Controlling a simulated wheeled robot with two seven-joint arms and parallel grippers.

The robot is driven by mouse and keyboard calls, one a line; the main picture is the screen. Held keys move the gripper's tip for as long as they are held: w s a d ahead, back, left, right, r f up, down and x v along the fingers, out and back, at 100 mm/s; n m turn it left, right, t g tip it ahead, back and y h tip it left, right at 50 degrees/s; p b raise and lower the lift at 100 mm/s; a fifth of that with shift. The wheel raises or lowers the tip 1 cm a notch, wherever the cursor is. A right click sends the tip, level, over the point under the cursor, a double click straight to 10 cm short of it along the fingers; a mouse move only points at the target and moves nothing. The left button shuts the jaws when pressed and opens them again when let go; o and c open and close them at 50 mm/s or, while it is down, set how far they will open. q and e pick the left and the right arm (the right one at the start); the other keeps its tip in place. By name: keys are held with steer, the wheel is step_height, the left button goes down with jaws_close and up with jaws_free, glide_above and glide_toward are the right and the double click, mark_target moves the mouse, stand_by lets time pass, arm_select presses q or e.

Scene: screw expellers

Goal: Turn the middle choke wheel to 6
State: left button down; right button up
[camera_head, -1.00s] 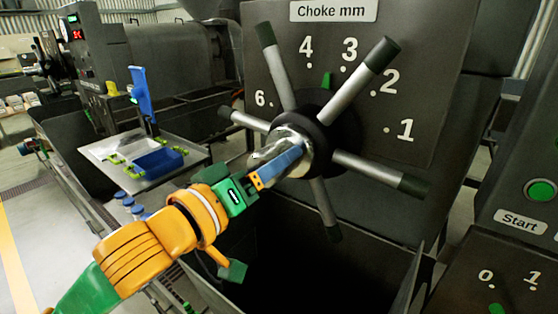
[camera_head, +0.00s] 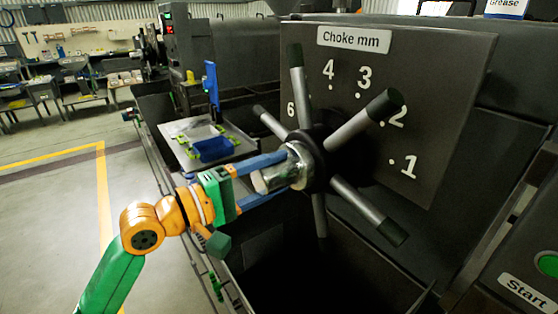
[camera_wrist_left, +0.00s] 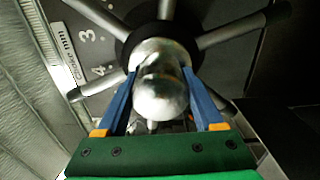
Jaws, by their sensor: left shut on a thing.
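The choke wheel (camera_head: 352,128) has several grey spokes with dark tips around a black ring and a silver hub (camera_head: 299,166). It stands before a dark panel (camera_head: 435,85) labelled "Choke mm" with 6, 4, 3, 2 and 1. One spoke tip is close to the 2, another is left of the 4. No pointer mark is visible now. My left gripper (camera_head: 276,178) is shut on the hub, one blue finger along each side. The wrist view shows the fingers (camera_wrist_left: 160,74) on both sides of the silver hub (camera_wrist_left: 165,97). My right gripper is out of view.
A dark open bin (camera_head: 285,275) lies below the wheel. A Start label (camera_head: 522,292) and green button (camera_head: 547,264) are at lower right. A tray (camera_head: 190,157) with a blue box (camera_head: 213,149) stands behind my gripper. Open floor (camera_head: 60,240) is at left.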

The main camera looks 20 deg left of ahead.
arm_select(q)
steer(key=n+p, duration=0.2)
steer(key=shift+r+n, duration=0.25)
steer(key=shift+n, duration=0.05)
steer(key=shift+f+n+p, duration=0.15)
steer(key=shift+n+p, duration=0.8)
steer(key=shift+n, duration=0.25)
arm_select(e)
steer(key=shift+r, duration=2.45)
arm_select(q)
steer(key=shift+f, duration=0.1)
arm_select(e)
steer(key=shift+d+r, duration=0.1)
arm_select(q)
jaws_free()
steer(key=shift+w, duration=0.1)
steer(key=b+v, duration=0.3)
steer(key=v, duration=0.3)
steer(key=shift+s+a+f+b, duration=0.2)
steer(key=shift+s+b, duration=0.05)
steer(key=shift+b, duration=0.15)
steer(key=shift+s+a, duration=0.15)
steer(key=shift+s, duration=0.05)
steer(key=shift+r, duration=0.2)
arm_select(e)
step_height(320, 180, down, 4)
